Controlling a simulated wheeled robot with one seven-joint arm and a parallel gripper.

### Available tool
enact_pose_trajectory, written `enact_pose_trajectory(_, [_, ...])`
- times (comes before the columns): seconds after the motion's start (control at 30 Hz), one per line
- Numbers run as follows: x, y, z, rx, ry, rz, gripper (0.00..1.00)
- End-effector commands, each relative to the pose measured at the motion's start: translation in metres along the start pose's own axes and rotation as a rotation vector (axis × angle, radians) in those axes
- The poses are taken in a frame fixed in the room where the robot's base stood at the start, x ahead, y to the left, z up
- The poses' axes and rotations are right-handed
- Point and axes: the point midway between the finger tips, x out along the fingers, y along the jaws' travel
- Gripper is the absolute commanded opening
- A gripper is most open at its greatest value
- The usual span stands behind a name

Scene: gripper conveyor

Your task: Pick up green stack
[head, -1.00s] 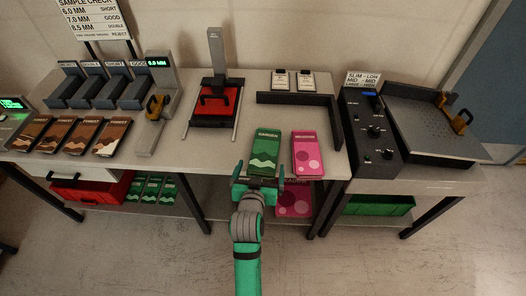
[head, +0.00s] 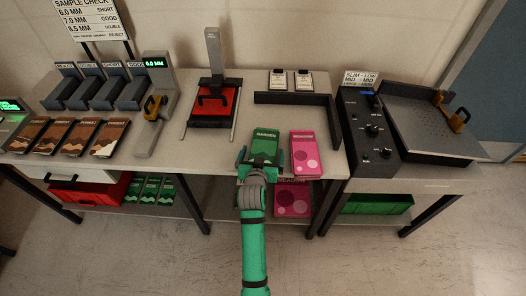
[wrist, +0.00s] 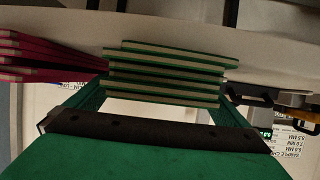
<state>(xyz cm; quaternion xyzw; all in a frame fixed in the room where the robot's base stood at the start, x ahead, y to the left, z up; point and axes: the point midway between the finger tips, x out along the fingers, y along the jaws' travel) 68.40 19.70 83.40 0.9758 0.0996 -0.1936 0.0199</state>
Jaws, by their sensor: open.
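The green stack (head: 264,146), marked GARDEN, lies on the table near its front edge. In the wrist view the green stack (wrist: 168,72) shows as several layered green and pale edges, seen between my fingers. My gripper (head: 259,164) is open at the near end of the green stack, with one finger toward each side. In the wrist view my gripper (wrist: 165,110) has its fingers left and right of the stack's near end. I cannot tell whether either finger touches it.
A pink stack (head: 305,154) lies close to the right of the green stack; it also shows in the wrist view (wrist: 45,60). A dark angled fence (head: 300,99) stands behind both. A red-plated press (head: 213,103) stands at the back left. Bare tabletop lies left of the green stack.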

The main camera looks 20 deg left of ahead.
Motion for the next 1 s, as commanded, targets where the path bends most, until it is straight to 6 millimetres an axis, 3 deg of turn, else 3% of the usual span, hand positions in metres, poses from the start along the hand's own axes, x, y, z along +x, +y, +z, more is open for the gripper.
enact_pose_trajectory(0.23, [0.002,0.0,0.001,0.0,-0.001,0.0,1.0])
enact_pose_trajectory(0.43, [0.001,0.0,0.001,0.0,-0.001,0.0,0.55])
enact_pose_trajectory(0.77, [-0.001,0.0,-0.007,0.001,0.004,0.0,0.55])
enact_pose_trajectory(0.97, [-0.012,0.0,-0.035,0.001,0.008,0.0,0.55])
enact_pose_trajectory(1.0, [-0.022,0.002,-0.037,0.001,0.007,0.0,0.55])
